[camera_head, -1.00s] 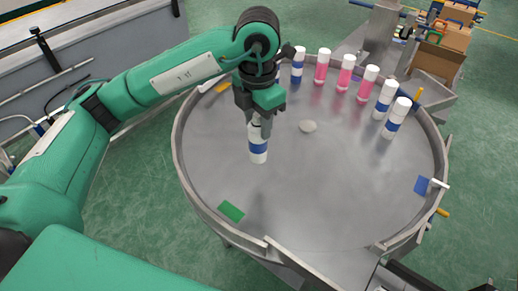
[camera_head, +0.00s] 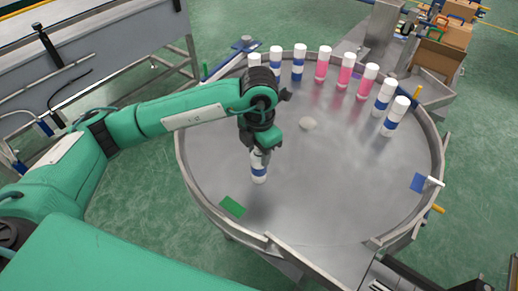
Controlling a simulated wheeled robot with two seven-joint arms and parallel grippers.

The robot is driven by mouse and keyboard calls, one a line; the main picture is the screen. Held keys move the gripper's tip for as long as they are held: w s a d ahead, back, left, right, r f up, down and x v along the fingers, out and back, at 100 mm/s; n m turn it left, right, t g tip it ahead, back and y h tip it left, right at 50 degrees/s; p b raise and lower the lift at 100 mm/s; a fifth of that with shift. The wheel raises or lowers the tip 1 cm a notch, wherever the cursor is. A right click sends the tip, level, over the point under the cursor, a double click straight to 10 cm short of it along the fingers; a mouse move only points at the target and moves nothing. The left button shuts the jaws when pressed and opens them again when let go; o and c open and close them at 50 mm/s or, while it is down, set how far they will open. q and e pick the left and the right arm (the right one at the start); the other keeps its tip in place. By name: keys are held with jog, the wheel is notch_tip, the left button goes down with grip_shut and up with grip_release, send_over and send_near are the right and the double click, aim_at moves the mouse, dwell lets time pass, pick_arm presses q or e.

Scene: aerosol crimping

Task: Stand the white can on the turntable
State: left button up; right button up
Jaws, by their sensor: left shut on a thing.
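A white can with a blue band (camera_head: 259,173) is upright at the left-centre of the round grey metal turntable (camera_head: 330,205). My left gripper (camera_head: 260,152) points down from above and is shut on the can's upper part, hiding its top. The can's base looks at or very near the turntable surface; I cannot tell whether it touches. My right gripper is not in view.
Several white-and-blue cans (camera_head: 391,117) and pink cans with white caps (camera_head: 345,71) stand along the turntable's far edge. A raised rim surrounds it. The middle and front are clear.

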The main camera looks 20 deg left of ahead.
pick_arm(q)
jog(key=shift+f+b, duration=0.2)
jog(key=shift+b, duration=0.1)
jog(key=o, duration=1.2)
jog(key=shift+r, duration=0.1)
jog(key=shift+r+p, duration=0.2)
jog(key=shift+p, duration=0.15)
jog(key=shift+r+b, duration=0.3)
notch_tip(320, 180, up, 9)
jog(key=b, duration=0.2)
jog(key=shift+r+b, duration=0.2)
jog(key=shift+b, duration=0.2)
jog(key=shift+r, duration=0.95)
jog(key=shift+f, duration=0.1)
